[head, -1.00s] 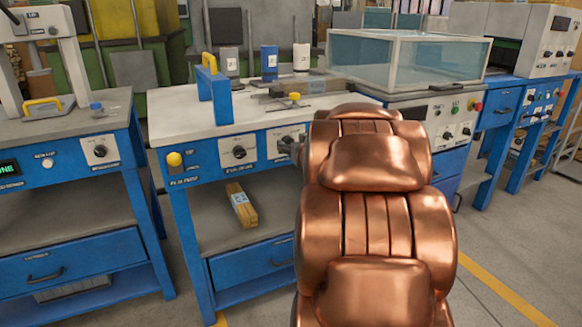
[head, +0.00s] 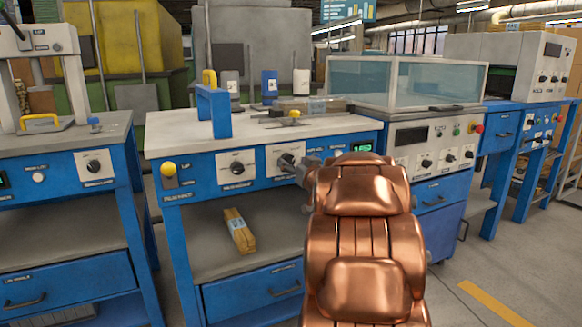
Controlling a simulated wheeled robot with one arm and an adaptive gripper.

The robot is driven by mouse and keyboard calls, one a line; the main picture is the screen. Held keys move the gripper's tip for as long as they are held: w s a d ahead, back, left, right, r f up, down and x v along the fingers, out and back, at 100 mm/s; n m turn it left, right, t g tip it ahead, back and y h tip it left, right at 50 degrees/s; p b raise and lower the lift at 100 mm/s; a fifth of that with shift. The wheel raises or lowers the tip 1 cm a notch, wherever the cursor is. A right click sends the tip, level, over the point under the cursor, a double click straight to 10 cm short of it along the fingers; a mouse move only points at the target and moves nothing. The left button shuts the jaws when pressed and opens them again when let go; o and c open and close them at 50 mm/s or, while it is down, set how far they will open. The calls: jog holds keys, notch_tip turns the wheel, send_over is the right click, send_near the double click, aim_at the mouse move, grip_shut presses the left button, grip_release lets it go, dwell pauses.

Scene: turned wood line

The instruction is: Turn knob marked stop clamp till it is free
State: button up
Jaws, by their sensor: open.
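The middle blue bench has a front panel with two dark rotary knobs on white plates, a left knob (head: 237,168) and a right knob (head: 287,161). A small yellow knob (head: 295,115) sits on a metal fixture on the benchtop. The labels are too small to read, so I cannot tell which knob is marked stop clamp. My gripper (head: 301,171) is mostly hidden by my copper arm. Its visible grey part is open, at or just in front of the right knob. I cannot tell if it touches the knob.
A yellow button (head: 168,169) is at the panel's left end. A blue stand with a yellow handle (head: 213,110) is on the benchtop. A bundle of wood (head: 239,231) lies on the shelf below. A glass-sided machine (head: 410,83) stands to the right.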

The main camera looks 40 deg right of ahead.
aim_at(289, 161)
jog(key=shift+x, duration=1.05)
jog(key=c, duration=1.1)
jog(key=shift+c, duration=0.2)
